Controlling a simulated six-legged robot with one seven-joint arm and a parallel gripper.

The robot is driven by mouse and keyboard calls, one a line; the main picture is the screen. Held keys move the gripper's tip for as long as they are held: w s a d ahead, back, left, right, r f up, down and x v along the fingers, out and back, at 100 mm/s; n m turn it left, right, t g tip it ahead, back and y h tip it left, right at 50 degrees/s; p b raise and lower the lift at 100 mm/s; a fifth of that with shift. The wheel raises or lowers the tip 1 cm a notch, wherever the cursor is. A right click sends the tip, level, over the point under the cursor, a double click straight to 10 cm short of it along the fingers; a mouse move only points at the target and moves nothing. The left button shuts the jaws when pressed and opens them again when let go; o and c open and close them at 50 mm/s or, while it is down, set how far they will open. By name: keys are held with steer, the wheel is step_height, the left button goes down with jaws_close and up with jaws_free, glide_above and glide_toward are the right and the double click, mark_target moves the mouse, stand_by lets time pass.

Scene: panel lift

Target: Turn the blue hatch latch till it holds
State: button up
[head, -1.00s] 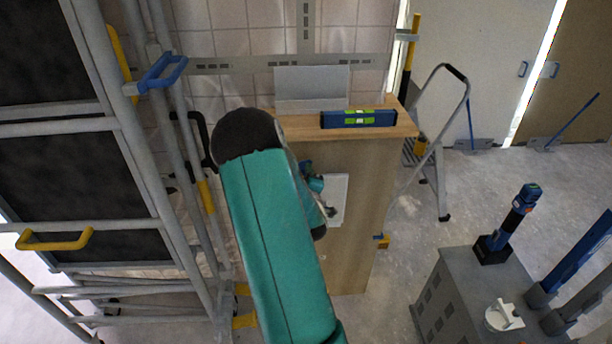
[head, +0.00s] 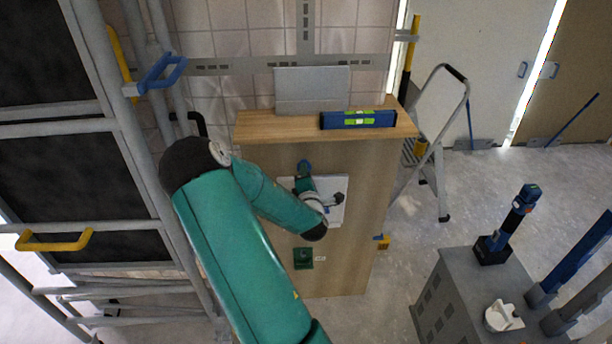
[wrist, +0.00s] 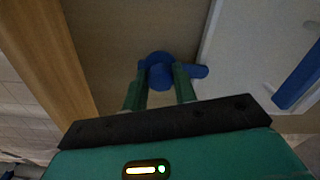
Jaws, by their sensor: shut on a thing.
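The blue hatch latch (wrist: 160,72) shows in the wrist view as a round blue knob with a short arm pointing right, its tip at the edge of the white hatch panel (wrist: 235,60). My gripper (wrist: 161,74) has its two green fingers closed on the knob, one on each side. In the head view the white hatch panel (head: 338,190) is on the front of the wooden cabinet (head: 345,255). My gripper (head: 304,170) is at the panel's upper left, where the latch is mostly hidden. Whether the latch holds the hatch cannot be told.
A blue bar handle (wrist: 298,82) is on the hatch panel. A spirit level (head: 358,119) lies on the cabinet top. A green box (head: 303,258) is low on the cabinet front. Scaffolding (head: 150,190) stands left, a stepladder (head: 443,150) right, and a grey cabinet (head: 455,300) front right.

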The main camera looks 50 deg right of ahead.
steer(key=shift+s, duration=0.1)
stand_by(0.4)
steer(key=o, duration=1)
steer(key=shift+c, duration=0.2)
